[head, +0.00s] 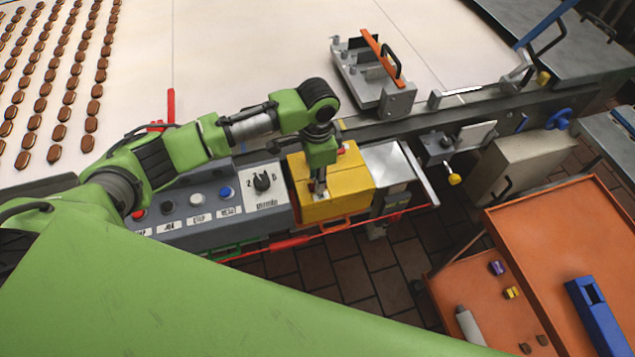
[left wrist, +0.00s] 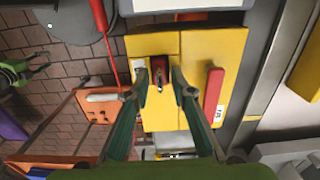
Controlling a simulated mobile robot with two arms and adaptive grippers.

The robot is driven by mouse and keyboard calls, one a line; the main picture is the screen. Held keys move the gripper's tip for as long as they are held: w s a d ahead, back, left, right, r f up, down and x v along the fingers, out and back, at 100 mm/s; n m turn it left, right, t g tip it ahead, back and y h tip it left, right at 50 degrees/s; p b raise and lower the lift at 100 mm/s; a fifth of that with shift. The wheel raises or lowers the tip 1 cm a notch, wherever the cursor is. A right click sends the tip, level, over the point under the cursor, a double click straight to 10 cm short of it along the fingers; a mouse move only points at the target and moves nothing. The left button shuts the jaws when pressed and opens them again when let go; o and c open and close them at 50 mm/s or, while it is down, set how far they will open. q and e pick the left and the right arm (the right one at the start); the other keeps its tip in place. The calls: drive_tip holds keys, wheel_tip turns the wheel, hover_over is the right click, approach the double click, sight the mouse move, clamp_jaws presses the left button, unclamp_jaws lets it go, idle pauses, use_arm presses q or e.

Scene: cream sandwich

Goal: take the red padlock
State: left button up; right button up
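The red padlock (left wrist: 159,70) is on the yellow box (left wrist: 208,45), near the middle of its upper part in the left wrist view. My left gripper (left wrist: 159,76) is open, with one green finger on each side of the padlock and small apparent gaps to it. In the head view my left gripper (head: 320,188) is over the yellow box (head: 340,206), pointing down; I cannot make out the padlock there.
A control panel (head: 180,228) with buttons and a knob adjoins the box on the left. A red bar (left wrist: 213,95) lies on the box. An orange cart (head: 545,235) stands at right.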

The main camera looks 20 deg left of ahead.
use_arm(q)
clamp_jaws()
drive_tip(key=shift+r, duration=0.1)
